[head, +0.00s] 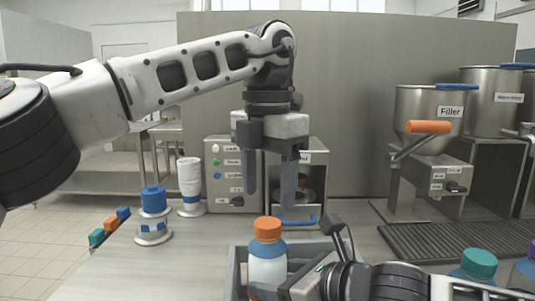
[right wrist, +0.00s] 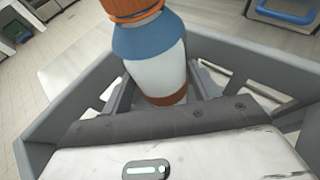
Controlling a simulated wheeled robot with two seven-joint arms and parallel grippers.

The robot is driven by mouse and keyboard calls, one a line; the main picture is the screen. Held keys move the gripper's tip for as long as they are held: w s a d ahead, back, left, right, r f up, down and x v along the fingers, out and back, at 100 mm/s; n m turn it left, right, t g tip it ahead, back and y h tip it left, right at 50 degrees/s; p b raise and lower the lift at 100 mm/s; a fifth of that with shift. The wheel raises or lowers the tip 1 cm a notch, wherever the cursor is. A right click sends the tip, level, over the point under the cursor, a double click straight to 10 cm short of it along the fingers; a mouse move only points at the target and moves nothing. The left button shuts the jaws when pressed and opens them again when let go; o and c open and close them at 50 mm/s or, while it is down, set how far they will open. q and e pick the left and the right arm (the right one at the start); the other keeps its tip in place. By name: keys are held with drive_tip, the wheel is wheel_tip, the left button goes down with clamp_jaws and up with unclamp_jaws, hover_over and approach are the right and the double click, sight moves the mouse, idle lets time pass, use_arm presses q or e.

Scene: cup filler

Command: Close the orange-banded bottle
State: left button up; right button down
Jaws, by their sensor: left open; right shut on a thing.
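The orange-banded bottle (head: 267,272) stands upright in a grey crate (head: 236,268). An orange cap (head: 267,229) sits on its top; how tightly it sits I cannot tell. In the right wrist view the bottle (right wrist: 150,55) has a blue shoulder, a pale body and an orange-brown band low down. My right gripper (right wrist: 163,92) is shut on its body; in the head view the bottle and crate partly hide that grip. My left gripper (head: 270,190) is open and empty, pointing down above the cap, its fingertips apart from it.
A teal-capped bottle (head: 479,264) stands at the lower right. A blue-topped stand (head: 153,203) and stacked white cups (head: 189,179) are at left. A control box (head: 233,172) stands behind my left gripper. The Filler hopper (head: 430,108) is at right.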

use_arm(q)
wheel_tip(320, 180, up, 7)
idle(0.3)
drive_tip(key=shift+f, duration=0.1)
use_arm(e)
drive_tip(key=shift+c, duration=1.5)
unclamp_jaws()
drive_tip(key=shift+d, duration=0.1)
use_arm(q)
wheel_tip(320, 180, down, 4)
drive_tip(key=b, duration=0.4)
drive_tip(key=shift+f, duration=0.15)
use_arm(e)
drive_tip(key=v, duration=1.6)
